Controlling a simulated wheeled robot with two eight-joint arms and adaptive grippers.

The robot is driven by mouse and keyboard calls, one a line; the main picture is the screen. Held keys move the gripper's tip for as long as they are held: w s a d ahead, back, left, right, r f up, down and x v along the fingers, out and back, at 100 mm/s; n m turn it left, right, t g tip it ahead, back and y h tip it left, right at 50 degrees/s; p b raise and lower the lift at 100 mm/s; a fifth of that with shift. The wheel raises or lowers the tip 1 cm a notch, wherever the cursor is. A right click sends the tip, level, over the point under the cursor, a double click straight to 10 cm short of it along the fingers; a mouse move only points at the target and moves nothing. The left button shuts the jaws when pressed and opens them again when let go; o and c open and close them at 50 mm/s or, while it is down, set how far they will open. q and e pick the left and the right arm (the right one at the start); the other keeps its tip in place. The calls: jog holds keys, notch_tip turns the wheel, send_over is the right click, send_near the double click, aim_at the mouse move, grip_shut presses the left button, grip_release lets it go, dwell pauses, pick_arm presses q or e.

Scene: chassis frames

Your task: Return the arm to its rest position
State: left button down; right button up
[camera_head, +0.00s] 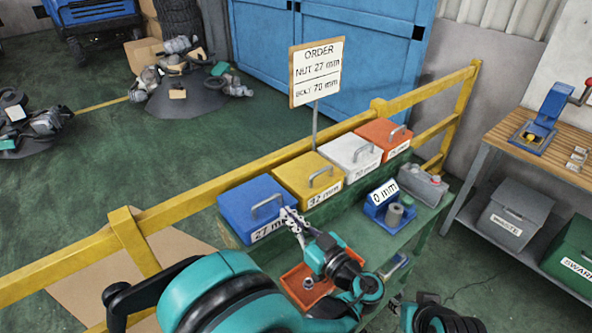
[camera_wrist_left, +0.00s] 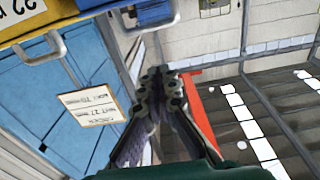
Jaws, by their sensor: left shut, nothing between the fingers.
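My left gripper (camera_head: 292,218) is above the green bench, just in front of the blue 27 mm bin (camera_head: 240,205) and near its label. It is shut and empty, with the teal arm behind it coming from the bottom left. In the left wrist view its fingers (camera_wrist_left: 162,82) meet at the tips with nothing between them. A teal and dark part of my body shows at the bottom right of the head view. My right gripper does not show.
Yellow (camera_head: 296,176), white (camera_head: 352,153) and orange (camera_head: 377,132) bins line the bench. An orange-red tray (camera_head: 287,277) lies below the left gripper. A blue holder (camera_head: 373,209) stands to the right. An order sign (camera_head: 317,72) rises behind, near a yellow rail (camera_head: 430,97).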

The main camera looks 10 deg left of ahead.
pick_arm(q)
jog(key=s+a+f+m+g+h, duration=0.5)
jog(key=a+f+h, duration=0.1)
jog(key=a, duration=0.5)
jog(key=s+d+f+m+h, duration=0.1)
jog(key=s+d+m+h, duration=0.2)
jog(key=s+h, duration=0.4)
jog(key=shift+s+d+m+h, duration=0.35)
jog(key=shift+s+m, duration=0.35)
jog(key=shift+s, duration=0.9)
